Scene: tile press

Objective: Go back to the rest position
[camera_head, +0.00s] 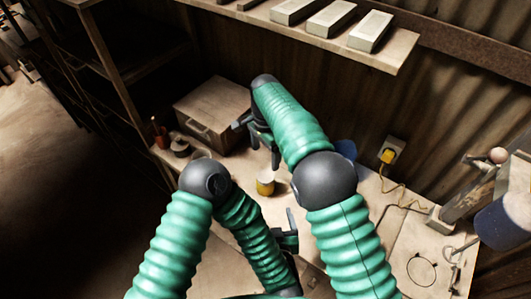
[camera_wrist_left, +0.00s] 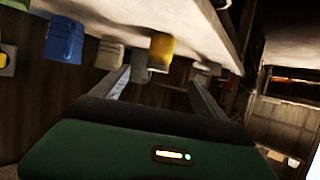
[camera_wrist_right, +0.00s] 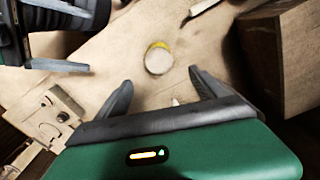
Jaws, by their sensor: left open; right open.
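My right gripper (camera_head: 260,140) is open and empty above the table, near a small yellow and white cup (camera_head: 265,184). In the right wrist view, the cup (camera_wrist_right: 158,60) stands on the table beyond the gap between the open fingers (camera_wrist_right: 160,78), apart from them. My left gripper (camera_head: 289,232) is lower in the head view, partly hidden by its own arm. In the left wrist view, its fingers (camera_wrist_left: 158,78) are spread with nothing held between them. The yellow cup (camera_wrist_left: 161,50) shows beyond them in this tilted view.
A wooden box (camera_head: 213,110) stands at the table's back left. A shelf (camera_head: 400,52) with several pale blocks overhangs the back. A blue item (camera_head: 346,149) is behind my right arm. A stand with a blue cylinder (camera_head: 505,222) is at the right. A yellow plug (camera_head: 388,156) is on the wall.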

